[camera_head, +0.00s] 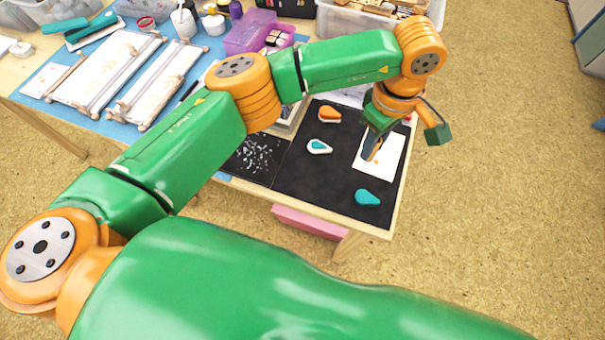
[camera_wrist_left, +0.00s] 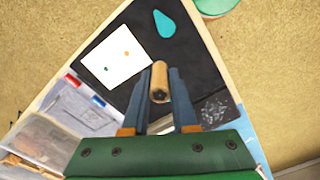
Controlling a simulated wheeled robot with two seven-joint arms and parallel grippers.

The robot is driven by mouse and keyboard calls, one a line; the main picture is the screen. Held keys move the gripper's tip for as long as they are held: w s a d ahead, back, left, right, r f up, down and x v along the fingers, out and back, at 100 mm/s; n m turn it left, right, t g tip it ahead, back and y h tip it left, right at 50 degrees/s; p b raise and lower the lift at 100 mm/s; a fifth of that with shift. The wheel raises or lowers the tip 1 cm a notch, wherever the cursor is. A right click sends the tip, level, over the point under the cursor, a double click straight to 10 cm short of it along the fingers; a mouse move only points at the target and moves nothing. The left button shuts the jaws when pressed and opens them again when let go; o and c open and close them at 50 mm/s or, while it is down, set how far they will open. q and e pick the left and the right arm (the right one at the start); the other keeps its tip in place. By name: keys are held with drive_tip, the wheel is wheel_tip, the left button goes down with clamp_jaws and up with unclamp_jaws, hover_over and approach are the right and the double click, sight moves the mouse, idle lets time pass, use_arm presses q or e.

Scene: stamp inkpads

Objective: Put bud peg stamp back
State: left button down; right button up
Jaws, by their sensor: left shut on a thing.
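My left gripper (camera_head: 373,147) is shut on a wooden peg stamp (camera_wrist_left: 159,78), which stands between its fingers in the left wrist view. In the head view the gripper points down over the white paper card (camera_head: 397,149), and the stamp is mostly hidden by it. A closed teal drop-shaped inkpad (camera_head: 367,198) lies near the front edge. A white-rimmed inkpad with teal inside (camera_head: 319,147) and an orange one (camera_head: 329,115) lie to the left. My right gripper is out of view.
A black mat (camera_head: 320,183) covers this end of the table, with a white-speckled dark area (camera_head: 254,159) beside it. Clear bins, a purple box (camera_head: 248,34) and white-topped frames (camera_head: 108,64) crowd the back and left. A pink box (camera_head: 310,222) sits under the table.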

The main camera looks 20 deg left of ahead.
use_arm(q)
drive_tip(key=s+a+f+p, duration=0.1)
drive_tip(key=a+f+p, duration=0.1)
drive_tip(key=a+f, duration=0.1)
drive_tip(key=s+a+f+p, duration=0.1)
drive_tip(key=a+f+p, duration=0.1)
drive_tip(key=a, duration=0.3)
drive_tip(key=s+a+f+p, duration=0.1)
drive_tip(key=a+f+p, duration=0.1)
drive_tip(key=a+f, duration=0.2)
drive_tip(key=shift+s+a, duration=0.35)
drive_tip(key=shift+a, duration=0.1)
wheel_tip(320, 180, down, 3)
drive_tip(key=shift+f+p, duration=0.1)
drive_tip(key=shift+p, duration=0.55)
drive_tip(key=shift+w+f, duration=0.1)
drive_tip(key=shift+f, duration=0.1)
drive_tip(key=shift+f+b, duration=0.15)
drive_tip(key=shift+b, duration=0.15)
drive_tip(key=c, duration=0.7)
unclamp_jaws()
